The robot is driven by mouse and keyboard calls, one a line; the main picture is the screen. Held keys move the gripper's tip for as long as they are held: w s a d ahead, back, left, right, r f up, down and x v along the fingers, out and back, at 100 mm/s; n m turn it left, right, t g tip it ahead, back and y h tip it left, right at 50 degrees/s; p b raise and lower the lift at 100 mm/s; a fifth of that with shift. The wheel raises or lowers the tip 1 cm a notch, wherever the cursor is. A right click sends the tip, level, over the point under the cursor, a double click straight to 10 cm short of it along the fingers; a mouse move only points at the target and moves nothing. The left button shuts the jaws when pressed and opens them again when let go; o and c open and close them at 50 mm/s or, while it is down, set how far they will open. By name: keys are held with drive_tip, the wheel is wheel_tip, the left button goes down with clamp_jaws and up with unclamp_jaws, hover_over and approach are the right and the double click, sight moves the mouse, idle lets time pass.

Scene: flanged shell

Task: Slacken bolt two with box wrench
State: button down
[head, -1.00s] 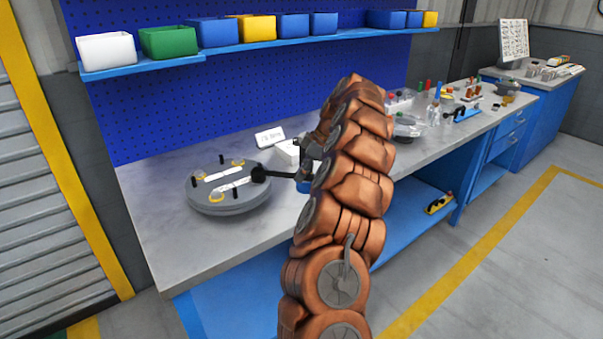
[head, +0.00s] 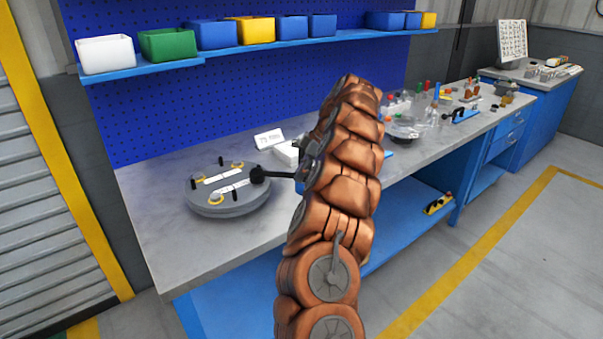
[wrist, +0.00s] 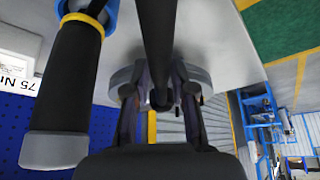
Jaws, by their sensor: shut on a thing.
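The round grey flanged shell (head: 228,207) lies on the bench, with black upright bolts (head: 235,195), yellow rings (head: 216,199) and white strips on top. A black box wrench (head: 278,175) runs level from the shell's right edge to my gripper (head: 300,174); its round head covers a spot on the rim. No bolt number is readable, and the fit under the head is hidden. In the wrist view my gripper (wrist: 160,98) is shut on the wrench's black shaft (wrist: 157,40). The grey shell (wrist: 122,76) shows behind the fingers.
A black-handled tool with a yellow ring (wrist: 62,85) stands close left of my gripper in the wrist view. Glassware and small tools (head: 440,108) fill the bench to the right. The bench front left is clear.

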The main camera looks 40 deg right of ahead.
drive_tip(key=shift+r+p, duration=1.05)
drive_tip(key=shift+r, duration=1.7)
